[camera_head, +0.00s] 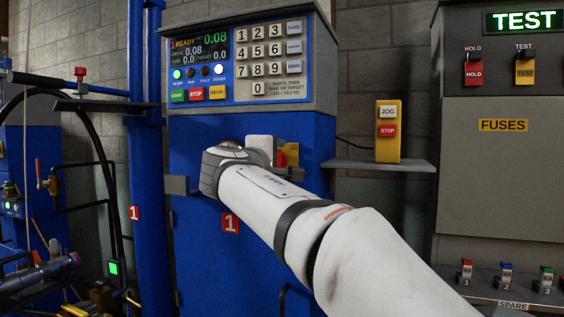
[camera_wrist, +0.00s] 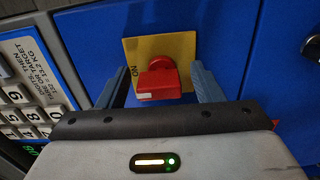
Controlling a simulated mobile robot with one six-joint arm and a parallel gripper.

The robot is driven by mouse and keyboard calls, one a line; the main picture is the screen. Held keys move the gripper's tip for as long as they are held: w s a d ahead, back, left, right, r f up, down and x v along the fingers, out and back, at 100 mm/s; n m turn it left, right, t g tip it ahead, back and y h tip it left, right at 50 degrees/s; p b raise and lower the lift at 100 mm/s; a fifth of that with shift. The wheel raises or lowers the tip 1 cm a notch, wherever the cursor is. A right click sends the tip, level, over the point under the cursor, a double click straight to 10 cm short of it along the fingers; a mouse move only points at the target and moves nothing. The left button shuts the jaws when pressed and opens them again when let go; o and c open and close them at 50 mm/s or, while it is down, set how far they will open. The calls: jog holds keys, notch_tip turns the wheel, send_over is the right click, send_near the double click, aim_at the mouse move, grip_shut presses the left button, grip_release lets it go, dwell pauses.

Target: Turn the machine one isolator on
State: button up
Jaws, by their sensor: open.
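The machine one isolator is a red rotary handle (camera_wrist: 158,80) on a yellow plate (camera_wrist: 180,48), fixed to the blue cabinet marked 1. A white mark shows at the handle's lower left, and the word ON is on the plate to its left. My gripper (camera_wrist: 162,73) is open, with one grey finger on each side of the red handle. I cannot tell whether either finger touches it. In the head view the yellow plate (camera_head: 292,151) and a bit of the red handle (camera_head: 282,158) show beside my gripper's body, which hides the rest.
Above is a control panel with a lit READY screen (camera_head: 201,47) and a keypad (camera_head: 261,47). To the right, a shelf (camera_head: 380,166) holds a yellow JOG/STOP box (camera_head: 388,144). A grey TEST and FUSES cabinet (camera_head: 500,180) stands at the far right. Pipes and hoses are at left.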

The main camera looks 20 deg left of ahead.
jog(key=s, duration=0.7)
jog(key=shift+s+a, duration=0.35)
jog(key=shift+s, duration=0.05)
jog(key=shift+p, duration=0.3)
